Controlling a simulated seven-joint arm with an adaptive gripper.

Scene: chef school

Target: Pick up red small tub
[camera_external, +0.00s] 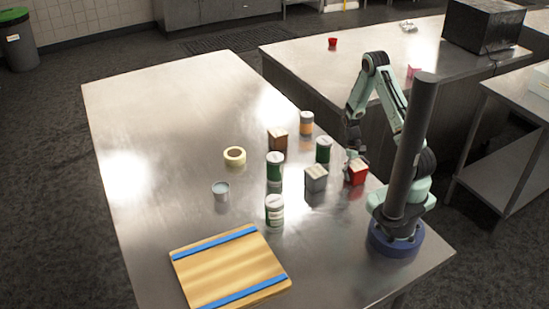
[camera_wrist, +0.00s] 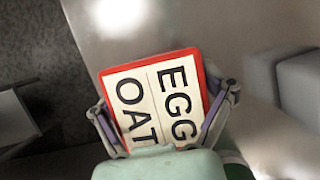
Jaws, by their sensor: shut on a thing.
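The red small tub (camera_external: 356,173) is a box-shaped tub at the table's right edge, just left of my base. In the wrist view the tub (camera_wrist: 155,92) has a red rim and a white top lettered "EGG" and "OAT". My gripper (camera_wrist: 163,103) has one finger on each side of the tub and is shut on it. In the external view my gripper (camera_external: 353,158) is over the tub, and its fingers are small there. I cannot tell whether the tub's underside touches the table.
A grey box (camera_external: 316,178) stands close to the tub's left. Several cans, including a green one (camera_external: 323,150), a brown box (camera_external: 278,139), a tape roll (camera_external: 234,156) and a cutting board (camera_external: 230,268) are on the table (camera_external: 160,110). Its left half is mostly clear.

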